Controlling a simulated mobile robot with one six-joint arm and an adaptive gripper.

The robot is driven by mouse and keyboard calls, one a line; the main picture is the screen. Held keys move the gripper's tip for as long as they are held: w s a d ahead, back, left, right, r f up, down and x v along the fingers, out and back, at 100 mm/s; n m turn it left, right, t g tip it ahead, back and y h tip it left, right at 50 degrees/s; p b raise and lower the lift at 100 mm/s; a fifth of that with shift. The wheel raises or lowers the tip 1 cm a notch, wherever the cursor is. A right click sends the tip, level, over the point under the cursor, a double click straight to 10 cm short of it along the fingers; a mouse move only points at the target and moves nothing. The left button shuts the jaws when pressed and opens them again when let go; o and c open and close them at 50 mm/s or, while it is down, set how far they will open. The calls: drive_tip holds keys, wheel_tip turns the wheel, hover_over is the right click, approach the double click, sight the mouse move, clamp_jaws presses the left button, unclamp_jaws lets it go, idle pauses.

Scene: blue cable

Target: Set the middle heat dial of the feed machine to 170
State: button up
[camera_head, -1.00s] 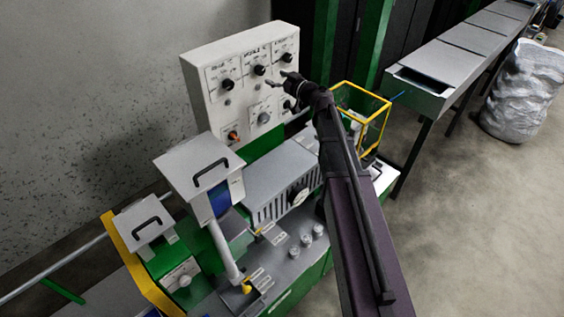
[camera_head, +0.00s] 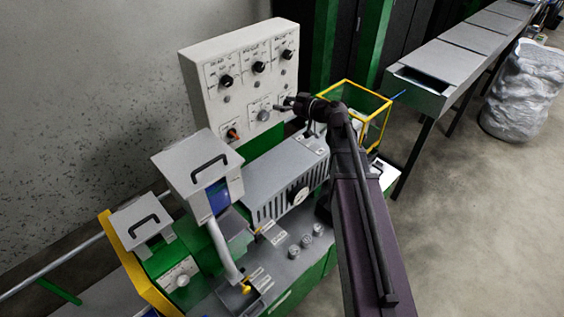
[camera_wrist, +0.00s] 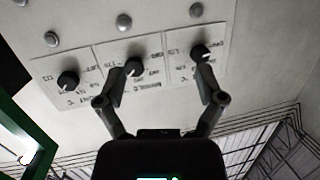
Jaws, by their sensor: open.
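The feed machine's white control box (camera_head: 207,58) has three black heat dials in its top row. The middle heat dial (camera_head: 258,67) sits between the left dial (camera_head: 226,81) and the right dial (camera_head: 287,54). Its setting is too small to read. My gripper (camera_head: 284,103) is below the dial row, near the panel's lower right, open and empty. In the wrist view the panel appears upside down. The middle dial (camera_wrist: 134,67) shows just beside the left fingertip, and another dial (camera_wrist: 200,53) shows by the right fingertip. I cannot tell whether either fingertip touches the panel.
A grey knob (camera_head: 264,115) and an orange-tipped switch (camera_head: 232,134) sit on the lower panel. A grey vented housing (camera_head: 285,175) stands below my gripper. A yellow-framed guard (camera_head: 365,92) stands to the right. Free floor lies at the far right.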

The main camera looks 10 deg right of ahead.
drive_tip(key=s+a+f+m+g+h+b, duration=0.1)
drive_tip(key=s+f+g+h+b, duration=0.1)
drive_tip(key=s+f, duration=0.3)
drive_tip(key=s+a+f+m+g+h+b, duration=0.1)
drive_tip(key=s+f+g+h+b, duration=0.1)
drive_tip(key=f, duration=0.8)
drive_tip(key=shift+s+g+b, duration=0.6)
drive_tip(key=shift+s+g, duration=0.4)
drive_tip(key=shift+s, duration=0.75)
drive_tip(key=shift+f, duration=0.1)
drive_tip(key=s+d+f+m+g+h+b, duration=0.4)
drive_tip(key=s+d+f+m+h+b, duration=0.2)
drive_tip(key=s+f, duration=0.6)
drive_tip(key=shift+s+d+g+h+b, duration=0.3)
drive_tip(key=shift+s+d+g+h, duration=0.15)
drive_tip(key=shift+d+h, duration=0.35)
drive_tip(key=shift+a, duration=0.1)
idle(0.3)
